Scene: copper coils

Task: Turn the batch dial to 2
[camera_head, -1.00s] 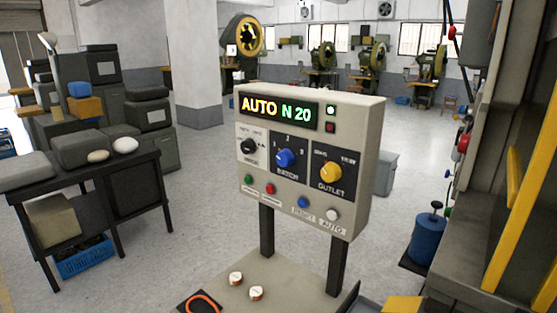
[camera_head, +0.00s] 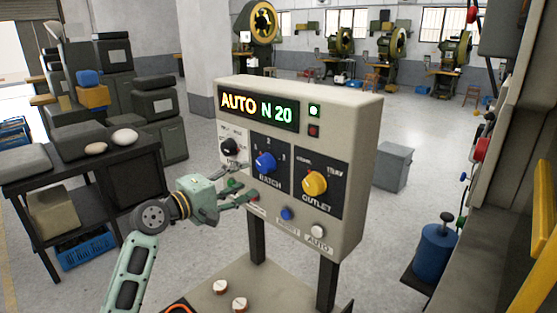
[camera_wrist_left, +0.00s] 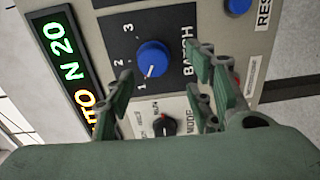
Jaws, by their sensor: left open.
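The blue batch dial (camera_head: 265,162) is on the front of the control box (camera_head: 362,160), between the black mode dial (camera_head: 230,146) and the yellow outlet dial (camera_head: 314,183). In the left wrist view the panel appears turned sideways, and the white mark on the batch dial (camera_wrist_left: 153,58) points towards 1. My left gripper (camera_head: 243,181) is open and empty in front of the panel, just below and left of the batch dial. In the wrist view its fingers (camera_wrist_left: 163,66) spread on both sides of the dial's lower part, apparently short of it. My right gripper is out of view.
The display (camera_head: 258,107) reads AUTO N 20. Blue (camera_head: 287,214) and white (camera_head: 318,231) buttons sit below the dials. A dark table (camera_head: 90,165) with grey blocks stands left, and a machine with yellow edges (camera_head: 530,245) stands right.

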